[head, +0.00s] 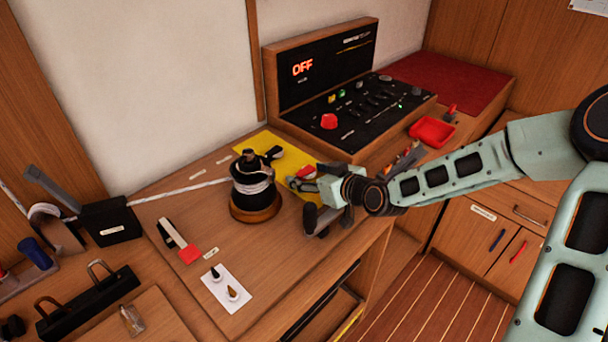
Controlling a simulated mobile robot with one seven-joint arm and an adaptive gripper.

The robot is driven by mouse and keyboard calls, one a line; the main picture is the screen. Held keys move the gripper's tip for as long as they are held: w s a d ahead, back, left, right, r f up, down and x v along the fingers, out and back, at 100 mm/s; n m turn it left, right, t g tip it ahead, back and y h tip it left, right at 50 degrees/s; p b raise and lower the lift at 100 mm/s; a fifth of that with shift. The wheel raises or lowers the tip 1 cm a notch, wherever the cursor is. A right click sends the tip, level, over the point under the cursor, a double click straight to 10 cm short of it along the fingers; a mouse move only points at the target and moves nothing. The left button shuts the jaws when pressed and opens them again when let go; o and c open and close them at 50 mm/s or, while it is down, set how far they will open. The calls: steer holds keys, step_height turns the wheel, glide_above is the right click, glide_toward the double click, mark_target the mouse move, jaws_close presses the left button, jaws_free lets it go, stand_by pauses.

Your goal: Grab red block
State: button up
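My gripper (305,205) is at the right edge of the wooden bench top, pointing left, with its fingers spread apart. A small red piece (307,171) shows just behind the upper finger, on the yellow mat; the gripper partly hides it, and I cannot tell whether they touch. Another red, square-looking piece (190,255) lies on the bench to the left, at the end of a white strip. I cannot tell for certain which red piece is the block.
A black winch (252,190) with white line around it stands left of my gripper, close by. Behind is a control panel (350,105) reading OFF. A red tray (432,131) is at right.

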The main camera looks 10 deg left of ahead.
steer(key=c, duration=1)
steer(key=shift+r, duration=0.1)
steer(key=shift+r, duration=0.2)
step_height(320, 180, up, 3)
steer(key=shift+s+p, duration=0.1)
steer(key=shift+p, duration=0.2)
steer(key=s+r, duration=0.9)
steer(key=s, duration=0.4)
steer(key=shift+s+d+r+p, duration=0.2)
steer(key=shift+s+d+p, duration=0.1)
steer(key=shift+p, duration=0.15)
steer(key=shift+s, duration=0.1)
